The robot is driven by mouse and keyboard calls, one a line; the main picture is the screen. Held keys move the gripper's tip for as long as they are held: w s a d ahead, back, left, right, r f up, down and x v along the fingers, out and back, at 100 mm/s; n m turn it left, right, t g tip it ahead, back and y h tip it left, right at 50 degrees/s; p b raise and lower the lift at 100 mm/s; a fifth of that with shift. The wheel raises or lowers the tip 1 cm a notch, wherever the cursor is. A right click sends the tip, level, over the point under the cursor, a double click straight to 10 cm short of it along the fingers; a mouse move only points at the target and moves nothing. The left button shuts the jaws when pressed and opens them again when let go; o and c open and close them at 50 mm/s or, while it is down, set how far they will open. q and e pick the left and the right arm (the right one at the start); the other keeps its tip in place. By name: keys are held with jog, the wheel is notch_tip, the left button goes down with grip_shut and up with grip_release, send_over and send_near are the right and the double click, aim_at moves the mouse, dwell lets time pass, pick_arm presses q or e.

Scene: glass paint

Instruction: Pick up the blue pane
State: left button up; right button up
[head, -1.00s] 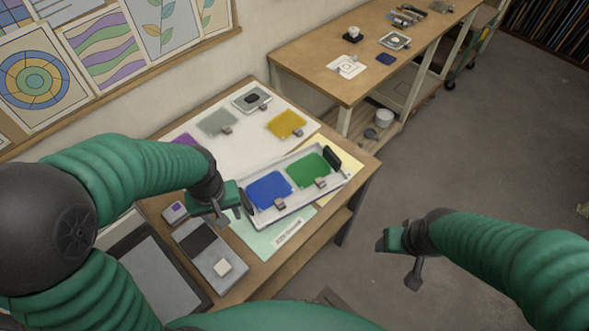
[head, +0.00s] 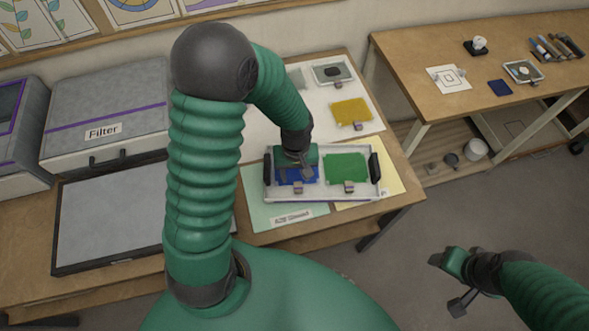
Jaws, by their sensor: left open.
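The blue pane (head: 290,180) lies in the left half of a white tray (head: 325,198) with dark end handles. A small grey clip or tab (head: 298,187) sits at its front edge. My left gripper (head: 297,168) is open above the blue pane and hides its back part. Whether the fingers touch the pane cannot be told. The green pane (head: 346,166) lies in the right half of the tray. My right gripper (head: 450,280) hangs over the floor at the lower right, away from the table; its jaw opening is unclear.
A yellow pane (head: 351,112) and a grey dish (head: 333,72) lie on the white sheet behind the tray. A box marked Filter (head: 105,110) and a dark-framed flat panel (head: 120,215) stand left. A second table (head: 440,100) holds tools at the right.

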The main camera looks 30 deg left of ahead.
aim_at(300, 189)
pick_arm(q)
jog(key=d+f, duration=0.2)
jog(key=f, duration=0.1)
jog(key=shift+w+f, duration=0.1)
jog(key=shift+w, duration=0.05)
jog(key=f, duration=0.4)
jog(key=shift+a, duration=0.25)
jog(key=shift+a+f, duration=0.15)
jog(key=shift+a, duration=0.35)
jog(key=shift+c, duration=1.8)
jog(key=shift+d, duration=0.45)
grip_shut()
pick_arm(e)
jog(key=shift+w+d+f, duration=0.15)
jog(key=shift+d, duration=0.8)
